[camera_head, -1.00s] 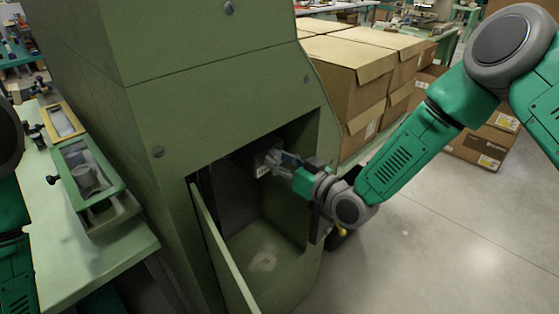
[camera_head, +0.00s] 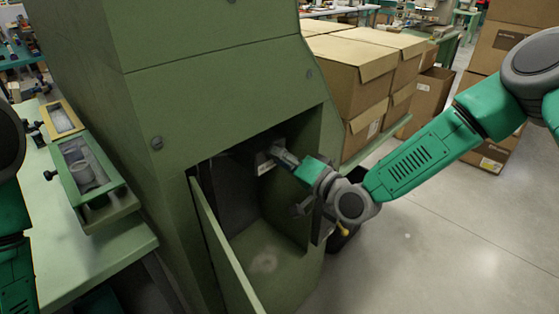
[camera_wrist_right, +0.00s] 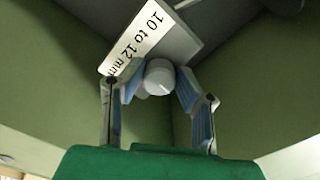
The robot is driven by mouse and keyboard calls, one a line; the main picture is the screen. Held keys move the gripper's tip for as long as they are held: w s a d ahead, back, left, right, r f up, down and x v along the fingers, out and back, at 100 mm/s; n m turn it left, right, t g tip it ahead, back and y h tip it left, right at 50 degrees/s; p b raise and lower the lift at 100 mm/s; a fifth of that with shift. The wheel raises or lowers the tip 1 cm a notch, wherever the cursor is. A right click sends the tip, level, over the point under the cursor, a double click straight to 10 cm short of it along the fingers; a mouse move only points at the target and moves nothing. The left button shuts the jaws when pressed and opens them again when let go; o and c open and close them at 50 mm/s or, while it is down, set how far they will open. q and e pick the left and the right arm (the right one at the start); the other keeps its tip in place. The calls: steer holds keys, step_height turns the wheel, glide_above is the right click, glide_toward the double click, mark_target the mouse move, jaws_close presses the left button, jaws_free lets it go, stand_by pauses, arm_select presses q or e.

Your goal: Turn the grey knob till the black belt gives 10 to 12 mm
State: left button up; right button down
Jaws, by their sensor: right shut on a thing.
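The grey knob (camera_wrist_right: 159,76) is a small round cap with a light mark on its face, below a white label (camera_wrist_right: 140,36) reading "10 to 12 mm". My right gripper (camera_wrist_right: 155,88) has its two blue-padded fingers on either side of the knob and is shut on it. In the head view, my right gripper (camera_head: 281,156) reaches into the open bay of the green machine (camera_head: 215,95), by the label (camera_head: 265,168). The knob is hidden there by the gripper. I cannot make out the black belt in either view. My left gripper is outside the picture.
An open door panel (camera_head: 222,250) stands at the bay's left, and the bay's side wall is close to my right wrist. Cardboard boxes (camera_head: 350,75) are stacked behind on the right. A green bench (camera_head: 85,258) with trays is on the left.

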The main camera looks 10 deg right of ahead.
steer(key=shift+w+d+r+m+b, duration=0.1)
steer(key=shift+m+b, duration=0.9)
steer(key=shift+m, duration=1.2)
steer(key=shift+w+d+r+m+b, duration=0.1)
steer(key=shift+m+b, duration=0.85)
steer(key=shift+m, duration=1.25)
steer(key=shift+f, duration=0.1)
steer(key=c, duration=1.2)
jaws_free()
steer(key=shift+f, duration=0.1)
